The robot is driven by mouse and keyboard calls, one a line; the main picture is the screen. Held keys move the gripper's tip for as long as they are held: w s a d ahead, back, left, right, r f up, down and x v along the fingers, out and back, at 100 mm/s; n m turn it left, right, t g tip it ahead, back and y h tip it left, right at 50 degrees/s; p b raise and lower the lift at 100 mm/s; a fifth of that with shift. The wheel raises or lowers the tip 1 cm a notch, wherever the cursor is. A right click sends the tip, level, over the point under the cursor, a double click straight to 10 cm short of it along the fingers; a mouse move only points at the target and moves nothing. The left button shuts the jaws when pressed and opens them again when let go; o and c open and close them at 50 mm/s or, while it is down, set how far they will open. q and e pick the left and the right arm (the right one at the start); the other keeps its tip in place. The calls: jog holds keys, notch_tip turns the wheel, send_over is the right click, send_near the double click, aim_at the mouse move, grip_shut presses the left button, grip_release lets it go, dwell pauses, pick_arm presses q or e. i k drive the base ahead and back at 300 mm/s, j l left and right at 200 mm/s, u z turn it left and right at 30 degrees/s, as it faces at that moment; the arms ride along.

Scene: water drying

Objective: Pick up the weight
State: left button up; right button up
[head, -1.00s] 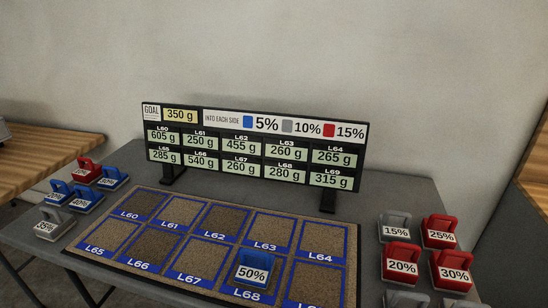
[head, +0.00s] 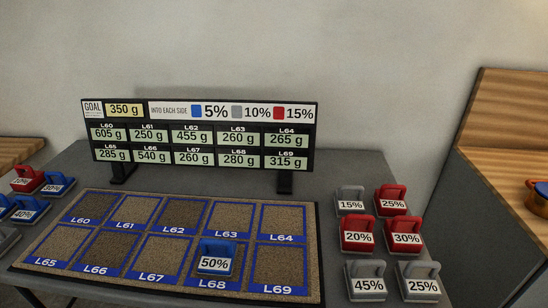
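Several handled weights with percent labels stand on the grey table. A blue weight marked 50% (head: 216,258) sits on cell L68 of the mat (head: 316,262). On the right are a grey 15% weight (head: 350,200), a red 25% (head: 391,199), a red 20% (head: 359,234), a red 30% (head: 406,231), a grey 45% (head: 367,281) and a grey 25% (head: 418,281). On the left are red (head: 27,180) and blue weights (head: 30,210), some cut by the picture edge. Neither gripper is in view.
A sign board (head: 200,137) with a 350 g goal and gram readings stands behind the mat. A wooden-topped counter (head: 500,150) is at the right, with an orange and blue object (head: 538,197) at the edge. Bare table (head: 335,270) lies between mat and right weights.

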aim_at(29, 214)
jog(key=u, duration=1.7)
jog(key=i+j+z, duration=0.1)
jog(key=z, duration=0.25)
jog(key=j+z, duration=0.2)
jog(key=z, duration=0.15)
jog(key=i+j+z, duration=0.15)
jog(key=j, duration=0.25)
jog(key=i+j+z, duration=0.2)
jog(key=j, duration=0.2)
jog(key=j+z, duration=0.25)
jog(key=j, duration=1.3)
